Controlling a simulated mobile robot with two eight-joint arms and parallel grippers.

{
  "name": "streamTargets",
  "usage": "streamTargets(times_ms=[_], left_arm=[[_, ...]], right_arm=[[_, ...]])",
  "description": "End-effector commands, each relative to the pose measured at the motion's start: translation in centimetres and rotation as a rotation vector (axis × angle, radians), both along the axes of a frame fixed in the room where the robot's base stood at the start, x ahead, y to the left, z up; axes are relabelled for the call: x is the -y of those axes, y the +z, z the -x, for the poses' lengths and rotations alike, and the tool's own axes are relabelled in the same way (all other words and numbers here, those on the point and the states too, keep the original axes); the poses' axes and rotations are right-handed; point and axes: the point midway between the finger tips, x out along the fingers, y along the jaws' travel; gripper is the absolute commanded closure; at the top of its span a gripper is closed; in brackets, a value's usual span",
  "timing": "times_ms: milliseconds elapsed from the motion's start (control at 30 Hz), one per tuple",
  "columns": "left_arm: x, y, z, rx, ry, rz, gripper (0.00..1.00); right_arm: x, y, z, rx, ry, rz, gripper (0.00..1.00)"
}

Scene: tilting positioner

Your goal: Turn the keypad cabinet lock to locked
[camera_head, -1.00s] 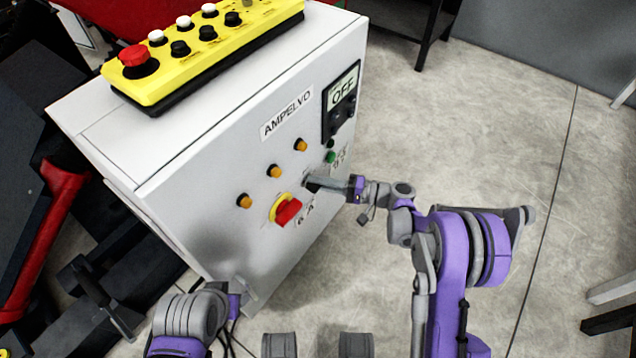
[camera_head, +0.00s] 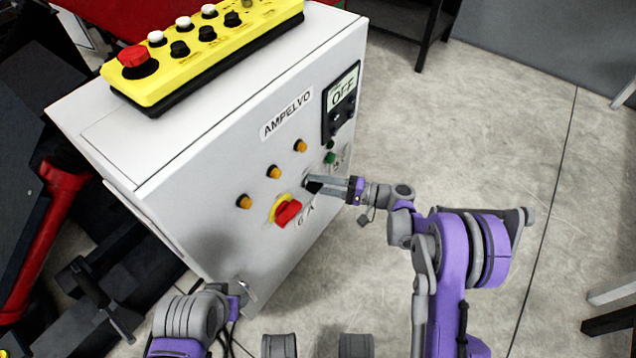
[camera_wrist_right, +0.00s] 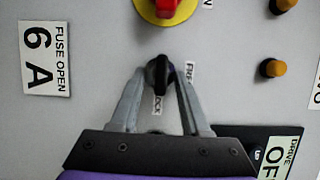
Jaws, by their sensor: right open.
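The lock is a small black knob (camera_wrist_right: 158,75) on the white cabinet front. In the wrist view it stands nearly upright, beside small labels reading "LOCK" and, partly covered, another word. My right gripper (camera_head: 318,184) is at the knob. Its grey fingers (camera_wrist_right: 157,85) stand open on both sides of the knob; I cannot tell whether either touches it. In the head view the fingers partly hide the knob. My left gripper (camera_head: 243,295) is low at the cabinet's bottom corner, mostly hidden by its own wrist, so its jaws cannot be judged.
Near the knob are a red switch on a yellow plate (camera_head: 285,212), amber lamps (camera_head: 274,171), a green lamp (camera_head: 330,158) and a black "OFF" drive panel (camera_head: 341,100). A yellow button box (camera_head: 205,45) lies on top.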

Motion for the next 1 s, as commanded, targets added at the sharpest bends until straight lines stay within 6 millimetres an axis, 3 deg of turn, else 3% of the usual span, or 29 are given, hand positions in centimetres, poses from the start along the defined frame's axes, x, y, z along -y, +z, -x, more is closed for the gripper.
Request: streamTargets(times_ms=[167, 600, 767, 1000], left_arm=[[0.0, 0.2, 0.0, 0.0, 0.0, 0.0, 0.5], [0.0, 1.5, 0.3, 0.002, 0.0, 0.0, 0.5], [0.0, 1.6, 0.3, 0.002, 0.0, 0.0, 0.5], [0.0, 1.6, 0.3, 0.002, 0.0, 0.0, 0.5]], right_arm=[[1.2, 0.0, 0.2, 0.0, -0.002, 0.001, 0.54], [9.2, 0.0, 2.1, 0.0, -0.003, 0.001, 0.54], [10.4, 0.0, 2.4, 0.0, -0.002, 0.0, 0.54], [10.5, -0.1, 2.5, 0.0, 0.0, 0.0, 0.54]])
